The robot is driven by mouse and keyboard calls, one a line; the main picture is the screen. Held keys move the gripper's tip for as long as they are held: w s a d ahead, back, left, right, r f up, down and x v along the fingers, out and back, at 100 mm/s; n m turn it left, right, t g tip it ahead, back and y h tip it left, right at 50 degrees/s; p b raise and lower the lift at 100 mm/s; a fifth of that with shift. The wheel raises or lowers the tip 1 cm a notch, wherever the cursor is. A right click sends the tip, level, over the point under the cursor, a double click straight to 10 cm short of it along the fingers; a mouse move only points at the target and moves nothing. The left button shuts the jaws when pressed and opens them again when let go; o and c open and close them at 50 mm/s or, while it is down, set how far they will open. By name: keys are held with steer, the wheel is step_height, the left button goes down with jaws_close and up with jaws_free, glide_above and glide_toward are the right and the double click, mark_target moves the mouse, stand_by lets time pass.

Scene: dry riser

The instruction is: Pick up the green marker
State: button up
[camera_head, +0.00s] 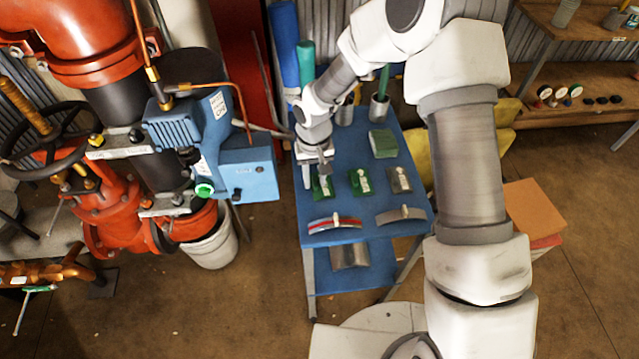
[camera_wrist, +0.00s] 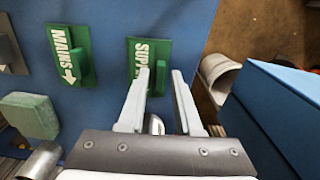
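Two green markers lie on the blue table. One (camera_head: 360,181) reads "MAINS" with an arrow in the wrist view (camera_wrist: 68,55). The other (camera_head: 322,187), left of it in the head view, has lettering starting "SUP" in the wrist view (camera_wrist: 147,47), the rest hidden behind my finger. My gripper (camera_wrist: 160,73) is open, with nothing visibly held. It hovers over the "SUP" marker, its fingertips at that marker's raised part. In the head view my gripper (camera_head: 318,168) partly covers this marker. I cannot tell whether the fingers touch it.
A grey marker (camera_head: 399,180) lies on the blue table (camera_head: 345,200), with a red-striped curved piece (camera_head: 333,223) and a grey curved piece (camera_head: 400,214) at the front edge. A green block (camera_head: 383,143) and metal cups stand behind. A blue box (camera_head: 247,170) and white bucket (camera_head: 212,246) are left.

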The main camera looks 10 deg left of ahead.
mark_target(315, 181)
jaws_close()
steer(key=shift+r, duration=0.1)
steer(key=shift+r, duration=0.25)
step_height(315, 181, up, 4)
steer(key=shift+w+f, duration=0.1)
steer(key=d+r+m, duration=0.2)
steer(key=d, duration=0.9)
steer(key=s+d+r+m, duration=0.1)
steer(key=d+r, duration=0.1)
steer(key=d, duration=0.9)
steer(key=shift+s+m+p, duration=0.2)
steer(key=shift+m+p, duration=0.2)
